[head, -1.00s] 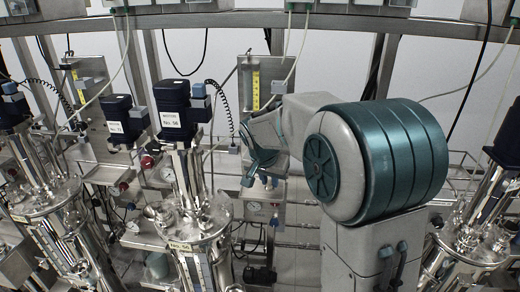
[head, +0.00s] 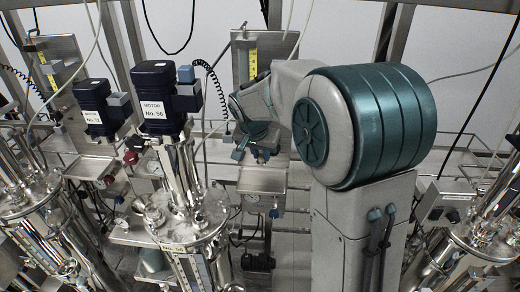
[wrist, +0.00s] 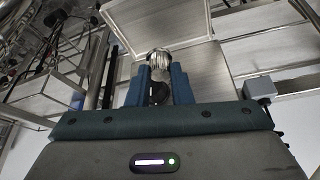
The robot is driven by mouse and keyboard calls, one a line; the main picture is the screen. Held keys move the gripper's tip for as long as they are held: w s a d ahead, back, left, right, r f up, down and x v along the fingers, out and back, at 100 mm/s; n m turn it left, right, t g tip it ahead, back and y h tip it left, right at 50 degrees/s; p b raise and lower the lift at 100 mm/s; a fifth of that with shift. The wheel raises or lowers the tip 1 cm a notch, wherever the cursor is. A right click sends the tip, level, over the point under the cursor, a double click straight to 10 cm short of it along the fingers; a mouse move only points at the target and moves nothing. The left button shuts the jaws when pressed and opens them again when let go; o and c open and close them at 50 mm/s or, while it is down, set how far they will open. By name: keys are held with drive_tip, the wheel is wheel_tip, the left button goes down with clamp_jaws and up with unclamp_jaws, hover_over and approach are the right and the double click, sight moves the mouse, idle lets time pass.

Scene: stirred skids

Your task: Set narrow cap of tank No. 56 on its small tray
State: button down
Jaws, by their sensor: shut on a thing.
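Tank No. 56 (head: 195,225) stands left of centre in the head view, with its labelled dark blue motor (head: 155,95) on top. My gripper (head: 250,153) is right of the motor, appearing just above a small metal tray (head: 262,183). In the wrist view my gripper (wrist: 159,78) has its blue fingers shut on a small shiny round metal cap (wrist: 159,60). A flat metal tray surface (wrist: 195,70) lies behind the cap there. I cannot tell whether the cap touches it. The cap is not distinguishable in the head view.
Another motorised tank (head: 95,105) stands at the left, with its own small tray (head: 90,167). A yellow-scaled panel (head: 250,60) rises behind my gripper. Pipes, valves and hanging cables crowd the area. More steel equipment (head: 480,225) stands at the right.

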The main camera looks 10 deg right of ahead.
wheel_tip(320, 180, down, 8)
drive_tip(key=b, duration=0.3)
drive_tip(key=shift+r+b, duration=0.1)
drive_tip(key=shift+b, duration=0.25)
drive_tip(key=shift+f+b, duration=0.7)
drive_tip(key=shift+b, duration=0.1)
drive_tip(key=c, duration=1.2)
unclamp_jaws()
drive_tip(key=shift+r, duration=0.1)
drive_tip(key=p+v, duration=0.2)
drive_tip(key=v, duration=0.5)
drive_tip(key=shift+p, duration=0.35)
